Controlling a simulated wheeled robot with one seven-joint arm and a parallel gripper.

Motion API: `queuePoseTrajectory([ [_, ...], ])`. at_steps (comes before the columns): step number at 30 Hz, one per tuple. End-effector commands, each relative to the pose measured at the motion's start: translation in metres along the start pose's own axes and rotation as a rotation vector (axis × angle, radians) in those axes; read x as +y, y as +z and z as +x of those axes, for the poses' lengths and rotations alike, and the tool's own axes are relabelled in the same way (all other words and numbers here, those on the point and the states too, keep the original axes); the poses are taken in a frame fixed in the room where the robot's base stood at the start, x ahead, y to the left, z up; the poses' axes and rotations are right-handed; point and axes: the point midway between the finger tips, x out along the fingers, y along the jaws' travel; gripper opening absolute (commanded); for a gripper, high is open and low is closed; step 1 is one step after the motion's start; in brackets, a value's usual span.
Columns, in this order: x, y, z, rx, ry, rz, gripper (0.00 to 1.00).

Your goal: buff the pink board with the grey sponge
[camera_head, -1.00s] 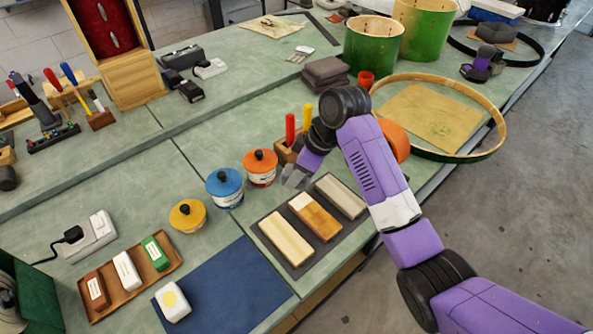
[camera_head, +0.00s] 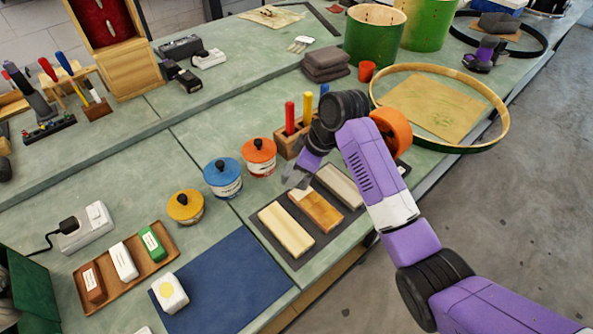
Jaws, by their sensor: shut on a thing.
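Three boards lie side by side on a dark mat (camera_head: 270,243): a cream board (camera_head: 286,230), an orange-brown board (camera_head: 320,213) with a pale patch at its far end, and a greyish-beige board (camera_head: 340,186). None looks clearly pink. My gripper (camera_head: 299,177) is at the far end of the orange-brown board, pointing down and left. It is shut on a small grey thing, which looks like the grey sponge; the fingers and wrist hide most of it. I cannot tell whether it touches the board.
Orange (camera_head: 259,158), blue (camera_head: 223,179) and yellow (camera_head: 185,207) lidded tins stand left of my gripper. A wooden holder (camera_head: 288,146) with coloured sticks is close behind it. An orange round thing (camera_head: 392,130) is beside my arm. A blue mat (camera_head: 225,285) lies front left.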

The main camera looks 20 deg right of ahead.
Motion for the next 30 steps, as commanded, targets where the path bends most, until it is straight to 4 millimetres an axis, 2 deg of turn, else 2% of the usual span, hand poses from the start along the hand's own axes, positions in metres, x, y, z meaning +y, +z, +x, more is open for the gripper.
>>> queuePoseTrajectory([
  [30, -0.0002, 0.0031, 0.0082, 0.000, 0.000, 0.001, 0.10],
])
